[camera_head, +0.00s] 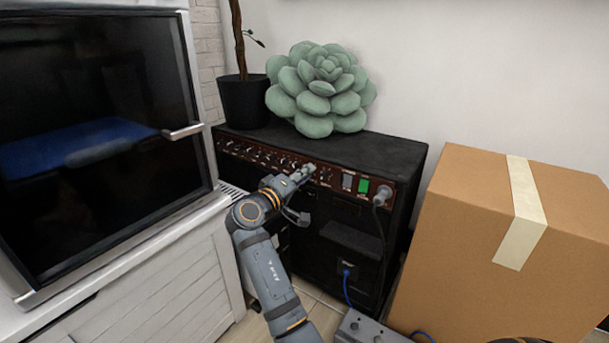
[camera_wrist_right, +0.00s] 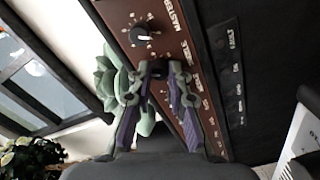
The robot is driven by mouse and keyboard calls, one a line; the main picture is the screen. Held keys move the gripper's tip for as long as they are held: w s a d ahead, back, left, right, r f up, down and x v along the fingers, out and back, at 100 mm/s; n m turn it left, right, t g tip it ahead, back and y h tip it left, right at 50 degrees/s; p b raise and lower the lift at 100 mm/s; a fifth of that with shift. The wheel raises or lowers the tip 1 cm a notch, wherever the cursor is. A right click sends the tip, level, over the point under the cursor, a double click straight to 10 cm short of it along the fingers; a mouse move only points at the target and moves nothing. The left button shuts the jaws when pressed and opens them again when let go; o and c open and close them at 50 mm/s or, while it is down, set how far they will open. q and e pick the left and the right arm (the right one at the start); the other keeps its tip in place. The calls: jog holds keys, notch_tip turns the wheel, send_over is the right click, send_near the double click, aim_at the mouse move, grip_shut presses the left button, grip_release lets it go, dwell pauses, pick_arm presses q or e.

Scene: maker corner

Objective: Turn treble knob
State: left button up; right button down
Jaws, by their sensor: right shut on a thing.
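The black amplifier (camera_head: 345,150) stands against the wall, with a brown control panel (camera_head: 240,147) along its upper front edge carrying a row of small knobs. My right gripper (camera_head: 306,172) reaches the panel right of its middle. In the right wrist view its two fingertips (camera_wrist_right: 167,68) are close together at the panel, shut on a knob that they mostly hide. The lettering beside them seems to read treble. A white-pointer knob (camera_wrist_right: 138,34) near the master label is free beside the fingers.
A large green succulent (camera_head: 320,90) and a black plant pot (camera_head: 244,100) stand on top of the amplifier. A green switch (camera_head: 363,186) and a plugged cable (camera_head: 381,196) are right of my gripper. A cardboard box (camera_head: 480,260) stands at right, a white cabinet (camera_head: 150,270) at left.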

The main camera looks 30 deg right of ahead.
jog(key=shift+m, duration=0.4)
jog(key=c, duration=1.3)
grip_release()
jog(key=shift+o, duration=0.2)
